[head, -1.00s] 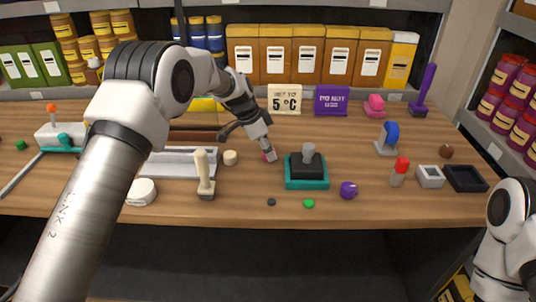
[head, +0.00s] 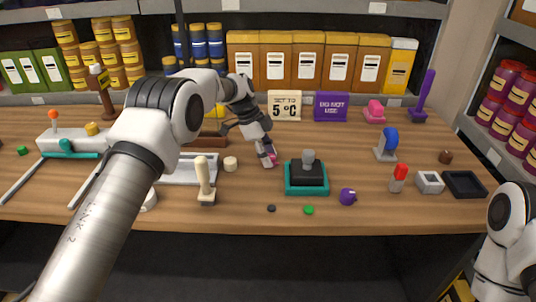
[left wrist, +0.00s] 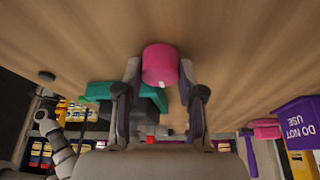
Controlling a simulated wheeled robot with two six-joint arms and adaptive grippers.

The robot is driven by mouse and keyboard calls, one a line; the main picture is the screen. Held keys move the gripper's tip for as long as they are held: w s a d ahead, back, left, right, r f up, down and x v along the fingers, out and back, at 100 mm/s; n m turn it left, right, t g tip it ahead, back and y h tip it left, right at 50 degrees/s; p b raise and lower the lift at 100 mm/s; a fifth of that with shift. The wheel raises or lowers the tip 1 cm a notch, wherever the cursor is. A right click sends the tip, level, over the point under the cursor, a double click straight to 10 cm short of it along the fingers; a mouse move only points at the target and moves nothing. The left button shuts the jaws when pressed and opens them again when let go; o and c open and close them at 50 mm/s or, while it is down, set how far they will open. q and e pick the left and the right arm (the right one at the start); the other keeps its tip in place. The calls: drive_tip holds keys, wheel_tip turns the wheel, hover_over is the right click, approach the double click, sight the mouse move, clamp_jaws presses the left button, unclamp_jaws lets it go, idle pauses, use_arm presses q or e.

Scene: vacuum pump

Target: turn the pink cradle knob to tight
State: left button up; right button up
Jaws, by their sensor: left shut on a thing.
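The pink knob (left wrist: 160,62) is a short round cylinder with a small white mark on its rim, between the two fingertips of my left gripper (left wrist: 161,78) in the left wrist view. The fingers are shut on its sides. In the head view my left gripper (head: 270,157) points down to the table, left of a black block on a teal base; only a sliver of the pink knob (head: 273,158) shows at its tips. The knob's underside and any tight marking cannot be made out. My right gripper is not in view.
The teal base (head: 306,190) with its grey-topped black block stands just right of the left gripper. A cream round piece (head: 230,164) and a cream-handled lever (head: 204,180) stand to its left. A pink object (head: 374,113) and signs stand behind.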

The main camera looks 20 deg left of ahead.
use_arm(q)
drive_tip(key=o, duration=1.1)
drive_tip(key=shift+o, duration=0.2)
drive_tip(key=v, duration=1.2)
drive_tip(key=shift+f, duration=0.15)
